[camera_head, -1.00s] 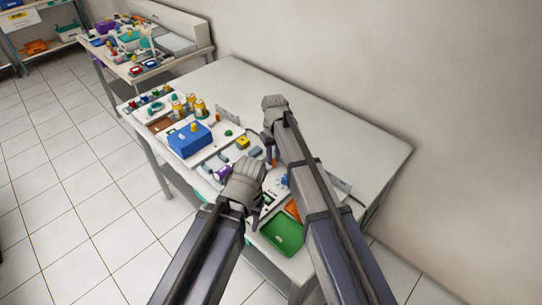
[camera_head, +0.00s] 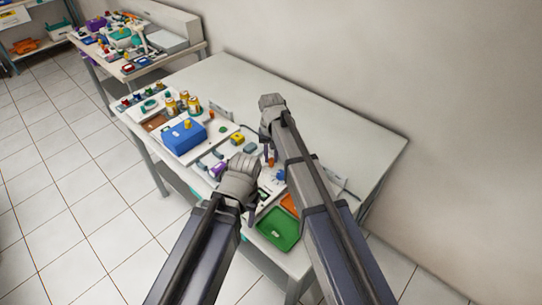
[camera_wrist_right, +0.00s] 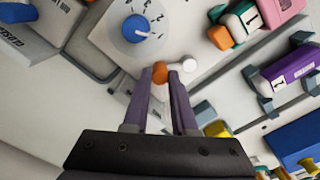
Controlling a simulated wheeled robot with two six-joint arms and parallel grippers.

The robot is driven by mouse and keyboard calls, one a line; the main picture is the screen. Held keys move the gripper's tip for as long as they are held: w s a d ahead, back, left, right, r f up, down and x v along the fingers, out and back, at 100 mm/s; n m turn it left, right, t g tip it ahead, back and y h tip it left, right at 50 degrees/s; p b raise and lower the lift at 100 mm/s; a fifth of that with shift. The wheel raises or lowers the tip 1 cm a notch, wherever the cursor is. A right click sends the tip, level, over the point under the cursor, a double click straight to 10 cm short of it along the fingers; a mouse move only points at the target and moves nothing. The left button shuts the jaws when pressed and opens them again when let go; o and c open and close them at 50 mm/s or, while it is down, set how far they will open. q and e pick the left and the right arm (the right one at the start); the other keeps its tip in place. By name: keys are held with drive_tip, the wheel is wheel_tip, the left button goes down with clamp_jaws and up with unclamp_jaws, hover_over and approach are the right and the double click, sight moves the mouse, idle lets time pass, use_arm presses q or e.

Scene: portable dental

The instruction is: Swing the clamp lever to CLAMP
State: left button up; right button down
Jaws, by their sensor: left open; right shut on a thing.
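My right gripper (camera_wrist_right: 160,80) is shut on a small orange knob (camera_wrist_right: 159,72), which I take to be the clamp lever's handle; it sits between the fingertips in the right wrist view. The lever's arm and any CLAMP marking cannot be made out. In the head view my right gripper (camera_head: 268,132) points down over the table, its fingertips partly hidden. My left gripper (camera_head: 240,174) is open above the table's front part, lower in the picture; its fingertips are mostly hidden.
A blue dial (camera_wrist_right: 136,28) on a pale panel is close beyond the orange knob. A blue box (camera_head: 184,136), a green tray (camera_head: 278,229) and several small items crowd the front of the table. The table's back part (camera_head: 340,135) is clear.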

sight(271, 159)
idle(0.3)
drive_tip(key=c, duration=0.7)
unclamp_jaws()
wheel_tip(271, 159, up, 8)
drive_tip(key=p, duration=0.8)
use_arm(q)
wheel_tip(271, 159, up, 8)
use_arm(e)
drive_tip(key=shift+f, duration=0.1)
use_arm(q)
drive_tip(key=shift+f, duration=0.1)
use_arm(e)
drive_tip(key=s+d+n, duration=0.1)
drive_tip(key=s, duration=0.7)
drive_tip(key=s+n, duration=0.2)
drive_tip(key=s, duration=0.6)
drive_tip(key=s+d+n+h, duration=0.1)
drive_tip(key=s, duration=0.7)
drive_tip(key=shift+d, duration=0.3)
